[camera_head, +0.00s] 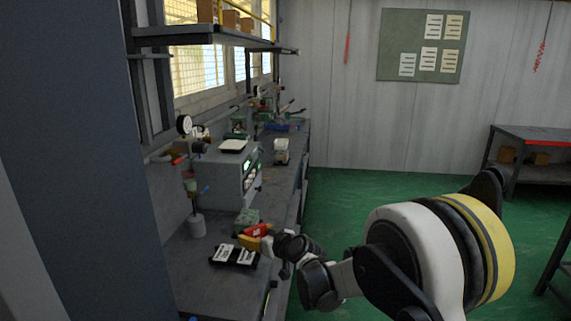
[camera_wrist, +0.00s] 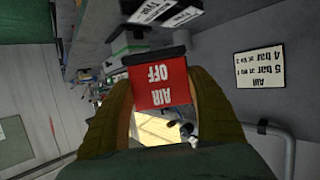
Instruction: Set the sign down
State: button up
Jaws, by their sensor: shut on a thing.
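The sign is a red plate with "AIR OFF" in white letters; in the wrist view the sign (camera_wrist: 160,84) appears upside down between my fingers. My gripper (camera_wrist: 157,92) is shut on it, one yellow-brown finger on each side. In the head view the red sign (camera_head: 254,230) shows small, with my yellow gripper (camera_head: 256,240) at it, over or near the bench's front right edge. I cannot tell whether the sign touches anything beneath it. The dark workbench (camera_head: 215,285) runs along the left wall.
A dark holder with white labels (camera_head: 234,256) lies on the bench just in front of my gripper. A greenish block (camera_head: 247,216) is just behind. A grey post base (camera_head: 195,226) and a grey instrument box (camera_head: 226,175) stand further back. The near bench top is mostly clear.

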jog(key=shift+a, duration=0.4)
jog(key=s+a+f+b, duration=0.1)
jog(key=s+a+f, duration=0.1)
jog(key=s, duration=0.1)
jog(key=s+a+f+b, duration=0.1)
jog(key=s+a+f, duration=0.1)
jog(key=s, duration=0.1)
jog(key=s+a+f+b, duration=0.2)
jog(key=s+a+f, duration=0.1)
jog(key=shift+s, duration=0.1)
jog(key=shift+f+b, duration=0.85)
jog(key=shift+f, duration=1.2)
jog(key=shift+f, duration=0.1)
jog(key=o, duration=1.2)
